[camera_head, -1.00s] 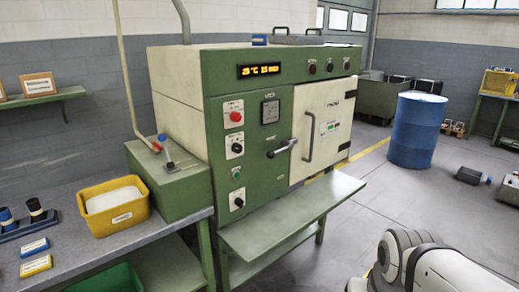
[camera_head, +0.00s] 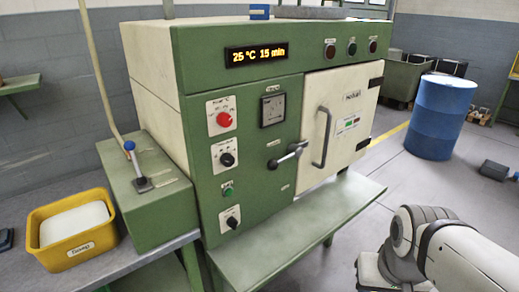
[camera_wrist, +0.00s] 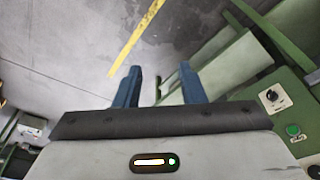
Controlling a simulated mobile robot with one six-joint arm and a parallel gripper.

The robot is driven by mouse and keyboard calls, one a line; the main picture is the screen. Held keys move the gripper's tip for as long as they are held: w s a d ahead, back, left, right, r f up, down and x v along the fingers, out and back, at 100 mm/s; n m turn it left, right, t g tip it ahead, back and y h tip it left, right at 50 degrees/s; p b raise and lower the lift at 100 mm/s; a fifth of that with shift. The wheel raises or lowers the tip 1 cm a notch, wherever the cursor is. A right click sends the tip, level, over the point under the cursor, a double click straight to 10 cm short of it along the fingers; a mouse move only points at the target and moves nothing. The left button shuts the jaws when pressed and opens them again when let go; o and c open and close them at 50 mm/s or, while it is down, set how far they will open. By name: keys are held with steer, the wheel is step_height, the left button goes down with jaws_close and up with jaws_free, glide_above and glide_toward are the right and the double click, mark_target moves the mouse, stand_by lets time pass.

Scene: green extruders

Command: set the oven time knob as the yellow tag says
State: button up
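The green and cream oven (camera_head: 190,135) stands in the middle of the head view. Its display (camera_head: 256,54) reads 25 °C 15 min. Its panel carries a red knob (camera_head: 224,119), a black knob (camera_head: 227,159) below it, and a lower black knob (camera_head: 232,218). The labels are too small to tell which sets time. The yellow tag is not recognisable in the current views. My gripper (camera_wrist: 160,68) is open and empty, its two blue fingers apart. In the wrist view, a black knob (camera_wrist: 271,96) lies to its right, clear of the fingers.
A green ledge (camera_head: 300,230) juts out below the oven door, which has a vertical handle (camera_head: 322,137) and a latch lever (camera_head: 288,154). A yellow bin (camera_head: 70,250) stands on the bench at left. A blue drum (camera_head: 440,118) stands behind at right.

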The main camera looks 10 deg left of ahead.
steer(key=shift+o, duration=0.7)
steer(key=shift+w, duration=0.15)
steer(key=shift+o, duration=1.2)
steer(key=w+a+n+t, duration=0.1)
steer(key=w+a+t, duration=0.1)
steer(key=w, duration=0.9)
steer(key=shift+w+r+t+p, duration=0.2)
steer(key=shift+t+p, duration=0.1)
steer(key=shift+t, duration=0.6)
steer(key=n+t+y+p, duration=0.2)
steer(key=n+t+y, duration=0.3)
steer(key=n+y, duration=0.65)
glide_toward(230, 163)
steer(key=w+f+m+y, duration=0.1)
steer(key=m+y, duration=0.1)
steer(key=m, duration=0.1)
steer(key=p+x, duration=0.1)
steer(key=x, duration=0.6)
steer(key=shift+w+a+f, duration=0.1)
steer(key=shift+w+a, duration=0.15)
steer(key=shift+a, duration=0.05)
steer(key=shift+c, duration=0.2)
steer(key=c, duration=0.9)
